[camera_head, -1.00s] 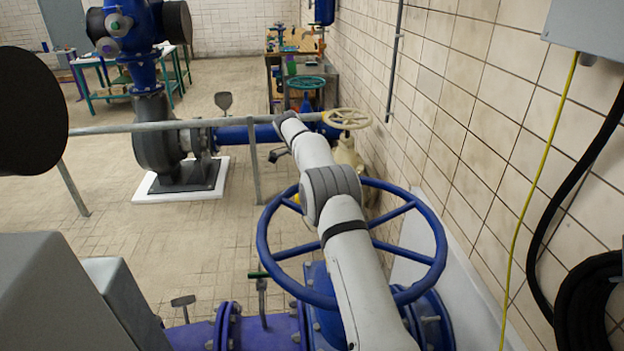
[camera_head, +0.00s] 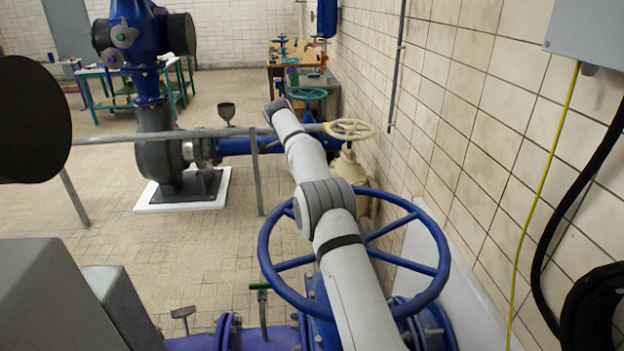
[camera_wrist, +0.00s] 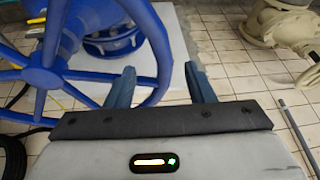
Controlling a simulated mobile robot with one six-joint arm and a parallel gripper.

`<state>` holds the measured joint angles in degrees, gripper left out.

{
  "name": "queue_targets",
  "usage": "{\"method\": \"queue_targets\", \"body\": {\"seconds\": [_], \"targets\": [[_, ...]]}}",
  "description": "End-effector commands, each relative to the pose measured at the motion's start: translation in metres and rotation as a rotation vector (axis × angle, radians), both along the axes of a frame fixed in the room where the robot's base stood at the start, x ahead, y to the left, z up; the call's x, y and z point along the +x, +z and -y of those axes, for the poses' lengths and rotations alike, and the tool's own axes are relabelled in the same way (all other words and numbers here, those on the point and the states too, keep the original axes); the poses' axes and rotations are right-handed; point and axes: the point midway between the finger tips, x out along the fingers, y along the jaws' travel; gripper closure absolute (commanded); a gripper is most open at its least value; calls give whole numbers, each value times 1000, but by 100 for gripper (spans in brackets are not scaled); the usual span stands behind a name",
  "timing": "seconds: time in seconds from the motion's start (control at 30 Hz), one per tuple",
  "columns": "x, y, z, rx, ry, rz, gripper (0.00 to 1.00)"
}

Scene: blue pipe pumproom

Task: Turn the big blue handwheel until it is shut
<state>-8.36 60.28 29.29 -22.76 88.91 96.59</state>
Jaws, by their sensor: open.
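The big blue handwheel (camera_head: 439,240) lies nearly flat on its blue valve body, low in the middle of the head view. My arm crosses over it and hides part of its rim and hub. In the wrist view its rim and spokes (camera_wrist: 45,75) fill the upper left. My gripper (camera_wrist: 160,68) is open, and its two blue fingers are spread. The right part of the rim shows between the fingers in the picture. I cannot tell whether they touch it or how far apart in depth they are. The gripper does not show in the head view.
A cream handwheel (camera_head: 349,129) on a cream valve stands beyond the blue wheel. The tiled wall (camera_head: 470,120) is close on the right, with a yellow cable (camera_head: 543,180). Open floor (camera_head: 110,260) lies to the left.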

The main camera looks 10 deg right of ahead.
Motion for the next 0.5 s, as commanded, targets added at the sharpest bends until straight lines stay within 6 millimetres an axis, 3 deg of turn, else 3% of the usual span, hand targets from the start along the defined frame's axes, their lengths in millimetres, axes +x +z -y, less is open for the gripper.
{"method": "queue_targets", "body": {"seconds": [0.33, 0.5], "targets": [[0, 3, 0, 10, 2, -3, 51], [0, 10, 19, 169, 23, -33, 51]]}}
